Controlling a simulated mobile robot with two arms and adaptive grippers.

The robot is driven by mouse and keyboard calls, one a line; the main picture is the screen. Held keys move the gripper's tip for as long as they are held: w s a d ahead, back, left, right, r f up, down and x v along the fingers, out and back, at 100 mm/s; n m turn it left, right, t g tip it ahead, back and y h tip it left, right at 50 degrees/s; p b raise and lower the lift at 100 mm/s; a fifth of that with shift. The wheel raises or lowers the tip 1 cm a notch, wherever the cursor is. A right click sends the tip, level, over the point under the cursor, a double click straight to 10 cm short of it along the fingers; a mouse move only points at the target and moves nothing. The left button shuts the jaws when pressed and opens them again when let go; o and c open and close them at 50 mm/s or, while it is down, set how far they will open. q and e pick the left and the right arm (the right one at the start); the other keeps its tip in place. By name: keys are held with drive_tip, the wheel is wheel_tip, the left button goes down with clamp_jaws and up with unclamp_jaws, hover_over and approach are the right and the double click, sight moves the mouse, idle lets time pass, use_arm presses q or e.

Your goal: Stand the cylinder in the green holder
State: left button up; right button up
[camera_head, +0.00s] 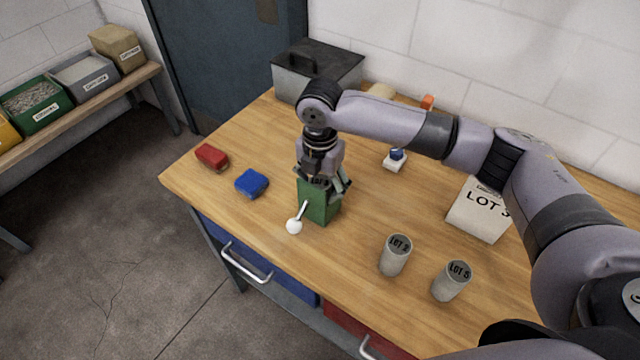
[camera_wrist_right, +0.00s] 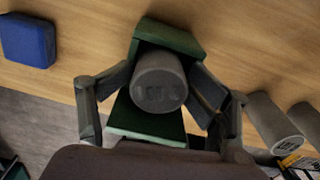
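The green holder (camera_head: 319,205) stands upright on the bench and also shows in the right wrist view (camera_wrist_right: 180,38). A grey cylinder (camera_wrist_right: 159,84) stands in it, its lettered end facing the wrist camera. My right gripper (camera_head: 324,182) is directly above the holder, pointing down, with its fingers on either side of the cylinder. The fingers look spread, with small gaps beside the cylinder. How deep the cylinder sits is hidden. Two more grey cylinders marked LOT (camera_head: 395,256) (camera_head: 451,282) stand upright to the right. My left gripper is not in view.
A white knob on a metal stem (camera_head: 295,226) is in front of the holder. Red (camera_head: 212,157) and blue (camera_head: 252,183) blocks lie left. A LOT 3 card (camera_head: 480,210) stands right, a small white stand (camera_head: 395,162) behind, and a grey box (camera_head: 316,75) at the back.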

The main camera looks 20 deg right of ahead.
drive_tip(key=shift+s, duration=0.15)
drive_tip(key=shift+r, duration=0.4)
wheel_tip(320, 180, up, 13)
drive_tip(key=b, duration=0.2)
drive_tip(key=shift+f, duration=0.2)
drive_tip(key=shift+f, duration=0.15)
